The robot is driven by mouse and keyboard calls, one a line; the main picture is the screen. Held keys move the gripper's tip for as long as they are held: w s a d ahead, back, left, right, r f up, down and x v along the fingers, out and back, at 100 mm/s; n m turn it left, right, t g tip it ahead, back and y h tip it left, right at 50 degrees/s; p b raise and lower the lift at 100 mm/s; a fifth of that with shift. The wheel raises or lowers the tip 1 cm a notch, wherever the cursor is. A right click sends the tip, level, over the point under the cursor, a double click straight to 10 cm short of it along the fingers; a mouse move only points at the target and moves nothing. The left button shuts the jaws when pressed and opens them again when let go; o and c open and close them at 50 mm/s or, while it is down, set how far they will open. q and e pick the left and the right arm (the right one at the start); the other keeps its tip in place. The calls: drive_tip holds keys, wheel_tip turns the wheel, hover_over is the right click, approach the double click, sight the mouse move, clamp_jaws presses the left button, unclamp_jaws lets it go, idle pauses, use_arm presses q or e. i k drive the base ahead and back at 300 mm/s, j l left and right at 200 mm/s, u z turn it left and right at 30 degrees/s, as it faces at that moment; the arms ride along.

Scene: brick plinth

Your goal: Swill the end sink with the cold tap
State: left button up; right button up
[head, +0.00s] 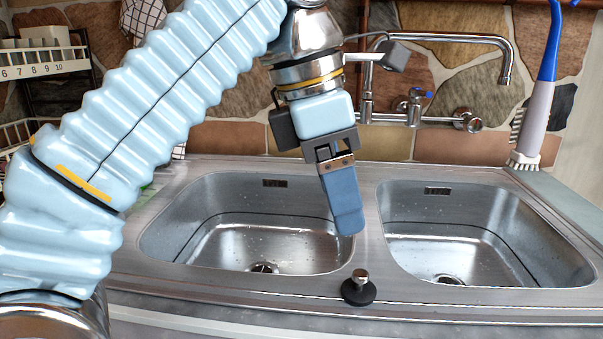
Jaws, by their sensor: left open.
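A steel double sink has a left basin (215,239) and a right basin (520,250), each with a drain in its floor. A wall-mounted chrome tap has a long spout (450,38) that points right, its mouth above the right basin. No water shows falling from it. A small handle with a blue top (419,95) sits on the tap body, behind and right of my gripper. My left gripper (347,222) is open and empty, pointing down above the divider at the left basin's right edge. Its fingers overlap in this view. My right gripper is not in view.
A black plug with a metal knob (358,288) stands on the front rim between the basins. A blue-handled brush (540,105) stands upright at the right back. A rack with numbers (42,62) is at the left.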

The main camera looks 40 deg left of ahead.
sight(416, 94)
drive_tip(key=i+l, duration=0.15)
drive_tip(key=l, duration=0.25)
drive_tip(key=i+l+u, duration=0.1)
drive_tip(key=l, duration=0.25)
drive_tip(key=i+l, duration=0.25)
drive_tip(key=l, duration=0.15)
